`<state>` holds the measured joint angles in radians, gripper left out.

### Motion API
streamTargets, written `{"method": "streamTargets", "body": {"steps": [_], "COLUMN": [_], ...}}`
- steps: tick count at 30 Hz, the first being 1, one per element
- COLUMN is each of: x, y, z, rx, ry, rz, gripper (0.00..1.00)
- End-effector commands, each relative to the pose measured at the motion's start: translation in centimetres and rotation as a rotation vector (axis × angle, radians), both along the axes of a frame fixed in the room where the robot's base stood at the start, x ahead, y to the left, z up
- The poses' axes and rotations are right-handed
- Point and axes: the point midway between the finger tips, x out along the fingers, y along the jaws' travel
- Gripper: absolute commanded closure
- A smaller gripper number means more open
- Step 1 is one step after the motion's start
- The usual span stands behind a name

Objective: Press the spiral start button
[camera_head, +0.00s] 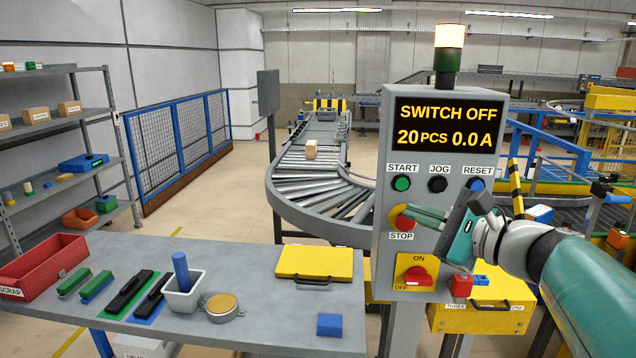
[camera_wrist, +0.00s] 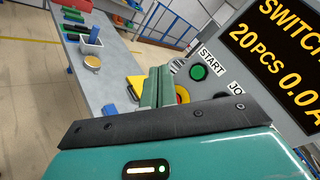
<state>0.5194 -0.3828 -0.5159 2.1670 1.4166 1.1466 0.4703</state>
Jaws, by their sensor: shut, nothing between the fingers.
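The green START button (camera_head: 401,184) is on the grey control panel (camera_head: 490,112), under its START label, left of the black JOG button (camera_head: 437,185) and the blue RESET button (camera_head: 475,185). START also shows in the wrist view (camera_wrist: 199,72). The panel display (camera_head: 448,125) reads "SWITCH OFF", "20 PCS 0.0 A". My gripper (camera_head: 408,212) is shut and empty in front of the panel, its fingers below START and over part of the red STOP button (camera_head: 403,222) with its yellow surround. I cannot tell whether they touch it. The red ON/OFF rotary switch (camera_head: 417,276) is lower down.
A grey table (camera_head: 255,258) at the front left holds a red scrap bin (camera_head: 42,268), a yellow case (camera_head: 315,262) and small items. The roller conveyor (camera_head: 300,190) curves behind the panel with a carton (camera_head: 311,149) on it. Shelves (camera_head: 70,145) stand at left.

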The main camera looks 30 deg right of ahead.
Motion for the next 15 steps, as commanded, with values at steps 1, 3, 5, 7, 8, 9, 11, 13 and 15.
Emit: {"method": "streamTargets", "body": {"steps": [1,3,5,7,8,9,11,13,15], "x": [0.0,0.0,0.1,0.4,0.6,0.9,1.5,2.2,3.0], "y": [0.0,0.0,-0.1,-0.2,-0.3,-0.5,-0.8,-1.3,-1.8], "z": [0.0,0.0,0.0,0.0,0.0,0.0,0.0,-0.1,-0.1], "rx": [-0.001,-0.001,-0.001,-0.001,-0.001,-0.001,-0.001,0.0,0.0], "ry": [-0.001,0.0,0.001,0.001,0.001,0.001,0.002,0.003,0.003], "rz": [0.001,0.001,0.001,0.001,0.001,0.001,0.002,0.001,0.001], "gripper": [1.0,1.0,1.0,1.0,1.0,1.0,1.0,1.0,1.0]}}
